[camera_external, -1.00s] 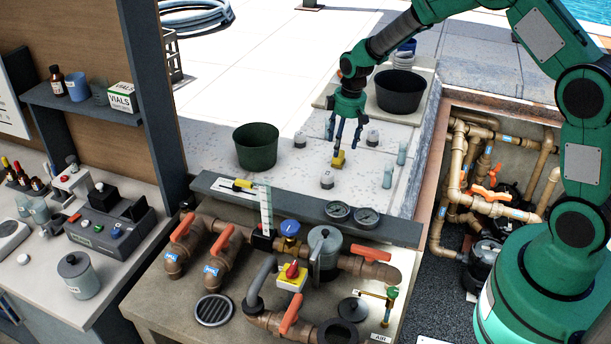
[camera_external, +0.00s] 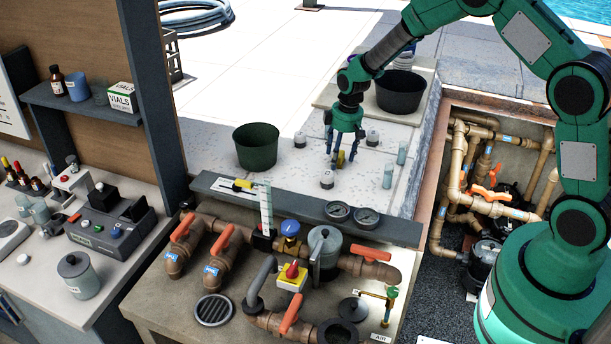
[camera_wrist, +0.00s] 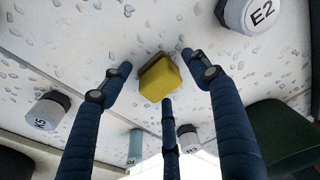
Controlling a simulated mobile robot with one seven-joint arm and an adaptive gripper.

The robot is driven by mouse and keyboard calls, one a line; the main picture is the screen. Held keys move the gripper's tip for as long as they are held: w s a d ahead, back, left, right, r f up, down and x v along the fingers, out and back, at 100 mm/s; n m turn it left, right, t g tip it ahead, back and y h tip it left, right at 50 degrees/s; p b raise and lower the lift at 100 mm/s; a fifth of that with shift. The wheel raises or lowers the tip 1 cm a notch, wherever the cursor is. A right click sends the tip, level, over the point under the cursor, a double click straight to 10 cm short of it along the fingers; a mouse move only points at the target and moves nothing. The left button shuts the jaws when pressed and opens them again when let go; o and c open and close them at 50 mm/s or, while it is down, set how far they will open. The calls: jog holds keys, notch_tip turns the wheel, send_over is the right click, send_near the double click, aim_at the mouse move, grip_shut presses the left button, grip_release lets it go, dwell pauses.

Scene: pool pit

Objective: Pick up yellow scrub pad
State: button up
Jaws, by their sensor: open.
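The yellow scrub pad (camera_external: 340,158) lies on the pale speckled slab, partly hidden by my fingers in the external view. In the wrist view the pad (camera_wrist: 160,78) is a small yellow block with a dark edge strip. My gripper (camera_external: 342,155) points down over it with its blue fingers spread around it. In the wrist view, my gripper (camera_wrist: 158,85) has one finger left of the pad, one right and one on the near side. The fingers are open and a gap shows between the side fingers and the pad. I cannot tell whether the near finger touches it.
Small capped jars (camera_external: 327,179) stand close around the pad; one is marked E2 (camera_wrist: 250,14) and another K5 (camera_wrist: 50,110). A pale blue cylinder (camera_external: 388,176) stands to the right. A green bucket (camera_external: 256,146) is at left and a black tub (camera_external: 400,92) behind.

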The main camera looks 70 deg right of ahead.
jog(key=c, duration=1.2)
jog(key=shift+r, duration=0.1)
jog(key=shift+r, duration=4.95)
